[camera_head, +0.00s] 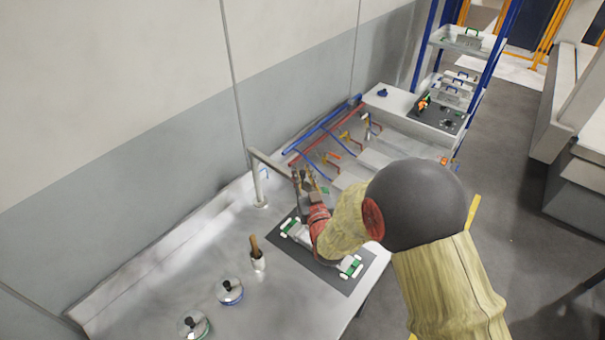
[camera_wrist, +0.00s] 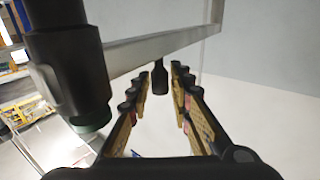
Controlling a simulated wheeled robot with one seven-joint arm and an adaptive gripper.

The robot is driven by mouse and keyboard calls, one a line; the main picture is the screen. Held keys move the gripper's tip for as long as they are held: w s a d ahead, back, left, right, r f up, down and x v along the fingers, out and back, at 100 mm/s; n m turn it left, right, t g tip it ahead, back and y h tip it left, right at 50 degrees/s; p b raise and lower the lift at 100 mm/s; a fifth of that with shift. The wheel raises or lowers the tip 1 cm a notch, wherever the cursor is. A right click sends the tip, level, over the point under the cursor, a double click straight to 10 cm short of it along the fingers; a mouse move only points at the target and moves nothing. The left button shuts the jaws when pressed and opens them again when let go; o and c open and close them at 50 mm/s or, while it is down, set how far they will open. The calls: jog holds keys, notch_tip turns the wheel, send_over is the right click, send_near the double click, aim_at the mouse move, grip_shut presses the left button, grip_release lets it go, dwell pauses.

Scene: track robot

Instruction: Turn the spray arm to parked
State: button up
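The spray arm is a grey post (camera_head: 259,187) with a level bar (camera_head: 270,163) reaching right towards my gripper (camera_head: 302,182). In the wrist view the bar (camera_wrist: 185,43) crosses the upper part of the picture, and a dark nozzle (camera_wrist: 160,79) hangs below it. My gripper (camera_wrist: 161,82) is open, its two rows of fingers apart, with the nozzle showing between the tips. I cannot tell whether the fingers touch it. In the head view my wrist hides part of the area under the bar's end.
A dark mat (camera_head: 280,250) with a white and green thing lies under my arm. A bottle (camera_head: 257,254) and two lidded pots (camera_head: 230,291) (camera_head: 193,325) stand on the grey table (camera_head: 150,315). Blue and red pipes (camera_head: 318,135) run behind; the wall is close on the left.

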jog(key=shift+c, duration=0.8)
jog(key=c, duration=0.4)
